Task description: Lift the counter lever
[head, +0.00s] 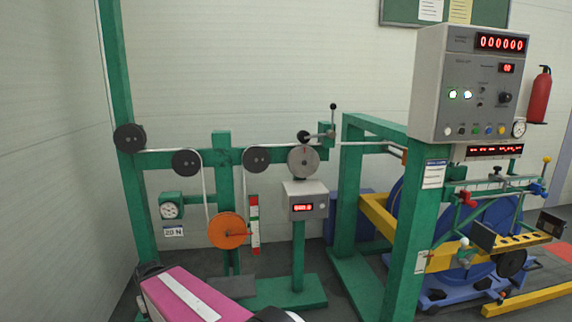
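The length counter (306,207) is a grey box with a red lit display on a green post, with a grey measuring wheel (303,162) above it. A short lever with a black ball knob (304,137) lies nearly level just above the wheel and runs right to a green bracket. A second, upright rod with a small black knob (333,106) rises from that bracket. I cannot tell for sure which is the counter lever. A pink arm link of mine shows at the bottom left, well below the counter. My gripper is not in view.
The green frame (121,95) carries dark pulleys (187,162) and a hanging orange pulley (228,230) left of the counter. A green post with a grey control cabinet (470,85) stands right. A wire (365,143) runs from the bracket area to the right frame.

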